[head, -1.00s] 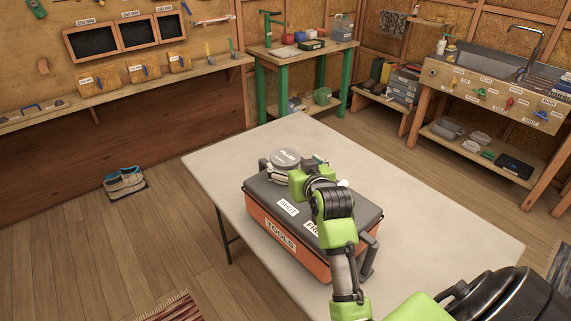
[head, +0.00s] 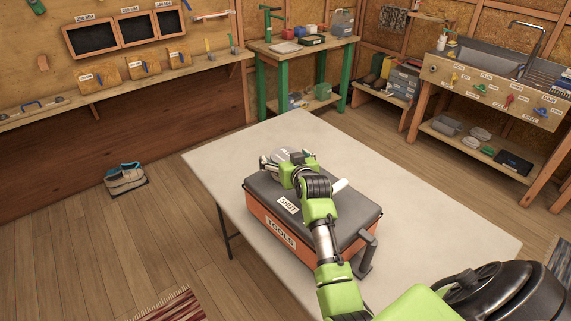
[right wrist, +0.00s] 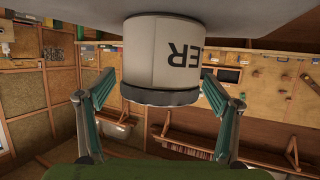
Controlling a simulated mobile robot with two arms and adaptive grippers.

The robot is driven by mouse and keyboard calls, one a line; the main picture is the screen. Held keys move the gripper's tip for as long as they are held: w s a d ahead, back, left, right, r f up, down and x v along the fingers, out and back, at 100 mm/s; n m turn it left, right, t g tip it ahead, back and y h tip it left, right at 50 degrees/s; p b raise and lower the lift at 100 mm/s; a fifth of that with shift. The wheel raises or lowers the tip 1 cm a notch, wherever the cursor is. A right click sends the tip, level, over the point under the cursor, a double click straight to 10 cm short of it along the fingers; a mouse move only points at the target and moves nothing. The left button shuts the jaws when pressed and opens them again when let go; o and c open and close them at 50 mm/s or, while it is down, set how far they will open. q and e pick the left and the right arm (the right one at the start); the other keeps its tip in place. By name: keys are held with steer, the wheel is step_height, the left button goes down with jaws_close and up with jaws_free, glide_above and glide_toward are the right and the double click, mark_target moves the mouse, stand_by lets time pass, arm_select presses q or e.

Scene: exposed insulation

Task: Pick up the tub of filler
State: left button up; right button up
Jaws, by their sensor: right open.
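The tub of filler (right wrist: 162,52) has a pale wall with dark lettering and a dark lid. In the right wrist view it appears upside down, its base against a pale grey surface. In the head view its grey top (head: 282,154) shows only in part behind my right gripper (head: 290,162), at the far side of the toolbox. My right gripper also shows in the right wrist view (right wrist: 162,97). It is open, with one finger on each side of the tub and gaps visible between fingers and wall. My left gripper is not in view.
An orange toolbox with a dark lid (head: 345,215) stands on the pale table (head: 410,185), under my right arm. The table is clear to the right and at the back. A workbench (head: 300,48) and a sink unit (head: 495,85) stand farther back.

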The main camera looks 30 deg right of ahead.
steer(key=shift+c, duration=0.5)
steer(key=c, duration=1.2)
steer(key=shift+r, duration=0.1)
steer(key=shift+c, duration=1.3)
